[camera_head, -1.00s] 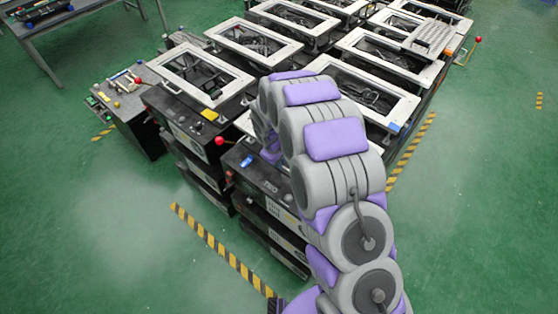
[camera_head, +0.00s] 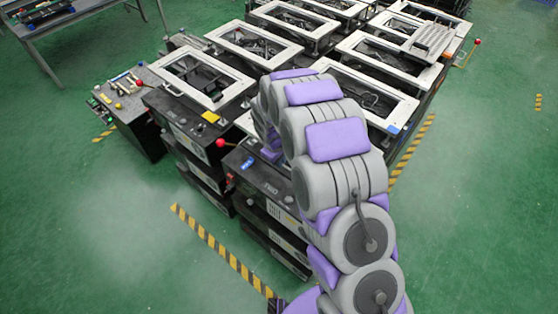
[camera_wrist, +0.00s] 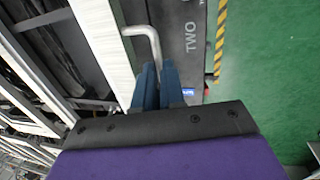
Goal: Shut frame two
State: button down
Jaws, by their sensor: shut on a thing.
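Frame two is a white metal frame (camera_head: 245,123) on the black fixture marked TWO (camera_head: 268,188). My arm hides most of it in the head view. In the wrist view, the frame's white edge (camera_wrist: 103,42) runs along the left, and a bent silver handle (camera_wrist: 150,38) sticks out from it. The TWO marking (camera_wrist: 190,38) lies just right of the handle. My gripper (camera_wrist: 158,80) has its blue fingers shut on the handle's lower end. My gripper is hidden behind my arm in the head view. I cannot tell the frame's exact tilt.
A red ball knob (camera_head: 221,143) stands at the fixture's left. A neighbouring white frame (camera_head: 190,97) is close on the left, with more fixtures behind. A control box (camera_head: 125,88) stands further left. Striped floor tape (camera_head: 222,248) runs in front, and green floor is clear at right.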

jog(key=c, duration=1.2)
grip_release()
jog(key=shift+w, duration=0.1)
jog(key=r, duration=0.5)
jog(key=s+a+r, duration=0.1)
jog(key=r, duration=0.5)
jog(key=s+a+r+p, duration=0.1)
jog(key=r, duration=0.4)
jog(key=shift+s+r, duration=0.25)
jog(key=shift+r, duration=0.15)
jog(key=shift+c, duration=0.2)
